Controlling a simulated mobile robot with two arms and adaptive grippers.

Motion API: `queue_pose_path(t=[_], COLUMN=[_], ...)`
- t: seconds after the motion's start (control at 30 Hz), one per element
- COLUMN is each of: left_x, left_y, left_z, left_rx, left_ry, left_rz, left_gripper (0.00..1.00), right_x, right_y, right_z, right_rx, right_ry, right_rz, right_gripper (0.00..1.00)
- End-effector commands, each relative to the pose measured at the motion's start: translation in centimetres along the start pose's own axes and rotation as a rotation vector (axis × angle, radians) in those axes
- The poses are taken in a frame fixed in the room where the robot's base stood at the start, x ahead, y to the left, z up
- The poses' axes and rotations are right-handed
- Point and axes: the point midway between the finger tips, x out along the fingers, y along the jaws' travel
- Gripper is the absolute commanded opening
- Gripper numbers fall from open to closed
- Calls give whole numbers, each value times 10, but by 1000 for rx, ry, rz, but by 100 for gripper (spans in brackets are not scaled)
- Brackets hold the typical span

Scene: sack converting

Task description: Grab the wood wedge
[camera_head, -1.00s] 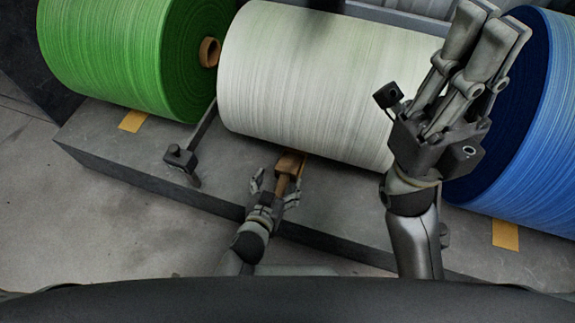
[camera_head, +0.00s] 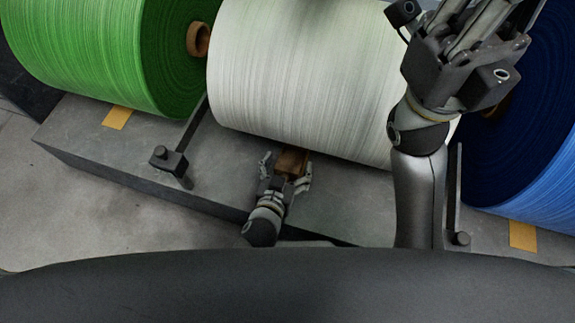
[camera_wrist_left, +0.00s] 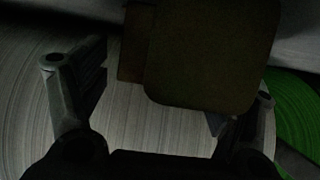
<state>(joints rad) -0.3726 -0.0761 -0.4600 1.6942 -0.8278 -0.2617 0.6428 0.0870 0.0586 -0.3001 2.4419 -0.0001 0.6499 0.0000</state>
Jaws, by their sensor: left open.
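The wood wedge (camera_head: 291,161) is a brown block on the grey platform, at the lower edge of the white roll (camera_head: 305,75). My left gripper (camera_head: 286,172) is open, with a finger on each side of the wedge. The fingers hide part of the wedge in the head view. My right gripper (camera_head: 470,50) is raised at the upper right, its fingertips cut off by the frame.
A green roll (camera_head: 110,50) lies to the left and a blue roll (camera_head: 525,150) to the right. A dark bar with a block end (camera_head: 168,160) stands left of my left gripper. The grey platform (camera_head: 225,165) has yellow marks (camera_head: 117,118). Bare floor shows at lower left.

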Motion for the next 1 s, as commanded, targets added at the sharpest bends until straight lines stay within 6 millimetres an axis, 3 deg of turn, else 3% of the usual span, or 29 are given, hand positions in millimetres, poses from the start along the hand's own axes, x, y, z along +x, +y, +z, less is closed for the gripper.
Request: queue_pose_path(t=[0.1, 0.53, 1.0], left_x=[0, 0, -4], left_y=[0, 0, 0], left_z=[0, -1, -10], left_rx=[0, 1, 1], left_ry=[0, 2, 2], left_rz=[0, 0, 0], left_gripper=[81, 28, 28], right_x=[0, 0, 5], right_y=[0, 0, 1], right_z=[0, 0, -2], right_rx=[0, 0, 2], right_ry=[0, 0, 1], right_rz=[0, 0, 4], right_gripper=[0, 0, 0])
